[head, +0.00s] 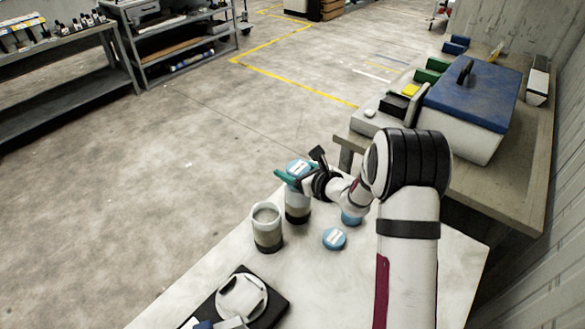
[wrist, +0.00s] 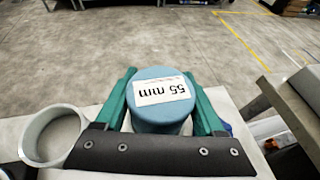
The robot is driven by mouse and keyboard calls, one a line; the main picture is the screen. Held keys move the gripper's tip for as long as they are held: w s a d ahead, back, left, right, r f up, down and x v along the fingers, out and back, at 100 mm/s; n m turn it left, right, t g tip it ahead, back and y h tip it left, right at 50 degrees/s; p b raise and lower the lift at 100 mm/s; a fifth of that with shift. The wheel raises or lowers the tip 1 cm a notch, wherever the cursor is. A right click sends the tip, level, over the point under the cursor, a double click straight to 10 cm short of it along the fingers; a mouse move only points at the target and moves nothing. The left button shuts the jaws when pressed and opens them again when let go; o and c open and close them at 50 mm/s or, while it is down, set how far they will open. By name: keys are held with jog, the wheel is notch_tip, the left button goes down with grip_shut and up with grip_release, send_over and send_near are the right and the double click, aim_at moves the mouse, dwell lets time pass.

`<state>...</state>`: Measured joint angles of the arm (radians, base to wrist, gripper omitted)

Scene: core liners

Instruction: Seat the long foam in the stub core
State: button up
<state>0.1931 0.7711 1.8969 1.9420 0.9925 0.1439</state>
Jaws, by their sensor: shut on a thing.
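My gripper (wrist: 163,103) is shut on a blue round foam (wrist: 158,115) whose white label reads 55 mm. In the head view the foam (head: 297,166) is upright at the top of the right-hand core (head: 297,211), a pale tube with a dark base. I cannot tell how far the foam is inside that tube. A second core (head: 267,236) stands just left and nearer, with its mouth open; its rim also shows in the wrist view (wrist: 32,146). One labelled blue foam (head: 334,239) lies on the table to the right, and another (head: 351,218) is partly hidden by my arm.
A black tray with a white round piece (head: 243,296) sits at the table's near side. A bench (head: 510,190) with a blue-lidded white cooler (head: 470,95) stands at the right. The pale table (head: 335,290) is bare near its front right.

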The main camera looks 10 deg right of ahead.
jog(key=shift+f, duration=0.4)
